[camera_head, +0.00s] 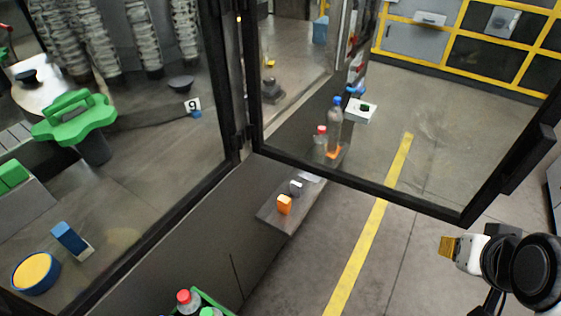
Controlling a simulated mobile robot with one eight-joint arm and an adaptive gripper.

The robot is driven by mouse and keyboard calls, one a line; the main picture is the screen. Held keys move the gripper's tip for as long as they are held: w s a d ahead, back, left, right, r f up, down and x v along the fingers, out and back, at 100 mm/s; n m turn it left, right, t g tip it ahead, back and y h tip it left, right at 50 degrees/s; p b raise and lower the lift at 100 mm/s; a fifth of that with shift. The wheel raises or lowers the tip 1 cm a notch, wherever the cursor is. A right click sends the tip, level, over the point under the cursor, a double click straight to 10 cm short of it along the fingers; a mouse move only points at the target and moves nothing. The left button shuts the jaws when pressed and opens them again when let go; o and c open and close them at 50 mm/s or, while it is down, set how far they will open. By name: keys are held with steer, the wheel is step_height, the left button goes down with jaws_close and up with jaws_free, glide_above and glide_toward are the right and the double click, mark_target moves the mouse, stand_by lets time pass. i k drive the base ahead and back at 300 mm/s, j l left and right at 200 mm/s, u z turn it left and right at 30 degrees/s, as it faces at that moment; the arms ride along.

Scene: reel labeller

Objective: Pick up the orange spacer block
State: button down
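A small orange spacer block (284,204) stands on a narrow grey ledge (275,219) that juts out from the machine's side, below the open glass door. My gripper (449,247) is at the lower right, over the floor, at the end of my white and black arm. It is well to the right of the orange block and apart from it. Its tip shows as a small yellow-brown piece; whether the fingers are open or shut is too small to tell.
A small grey object (296,187) sits just behind the block. The black-framed glass door (368,188) stands open above the ledge. Bottles (334,128) show through it. A green crate (222,308) with bottles is at the bottom. Floor between ledge and arm is clear, with a yellow line (360,246).

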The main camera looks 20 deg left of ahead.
mark_target(283, 202)
steer(key=k+l+u, duration=0.1)
steer(key=u, duration=1)
steer(key=i+l+u, duration=0.15)
steer(key=l, duration=0.2)
steer(key=l+u, duration=0.2)
steer(key=i+l+u, duration=0.15)
steer(key=l, duration=0.35)
steer(key=j+z, duration=0.1)
steer(key=j, duration=0.4)
steer(key=k+j, duration=0.15)
steer(key=j, duration=0.35)
steer(key=k+j+z, duration=0.15)
steer(key=j, duration=0.35)
steer(key=i, duration=0.05)
